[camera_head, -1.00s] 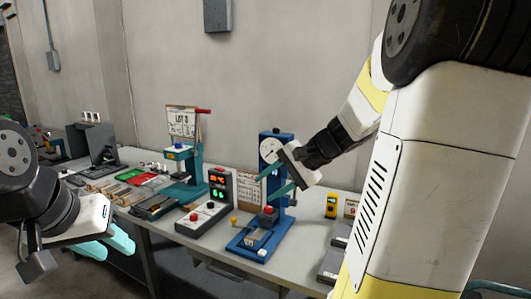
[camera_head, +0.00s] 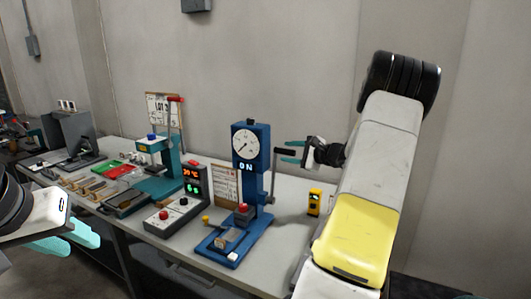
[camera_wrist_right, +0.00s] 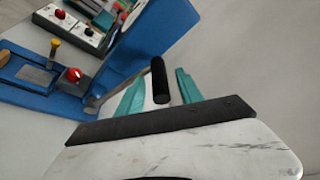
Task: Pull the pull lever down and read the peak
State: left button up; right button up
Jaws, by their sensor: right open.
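The blue press (camera_head: 262,165) stands on the bench with a round white dial (camera_head: 246,144) and a lit blue readout below it that looks like "0 N". A grey lever arm rises from its right side to a black handle (camera_head: 284,151), also seen in the right wrist view (camera_wrist_right: 160,82). My right gripper (camera_head: 292,151) is open at the handle. In the wrist view the handle lies between its teal fingers (camera_wrist_right: 158,90), with gaps on both sides. My left gripper (camera_head: 80,243) is at the lower left, empty, its teal fingers apart, away from the press.
A grey control box (camera_head: 180,207) with red and green displays stands left of the press, with a clipboard (camera_head: 226,184) behind. A teal press (camera_head: 158,170) stands further left. A yellow meter (camera_head: 315,202) is to the right on the bench (camera_head: 285,215).

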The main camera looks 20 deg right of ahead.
jog(key=shift+x, duration=0.8)
grip_shut()
dwell(0.9)
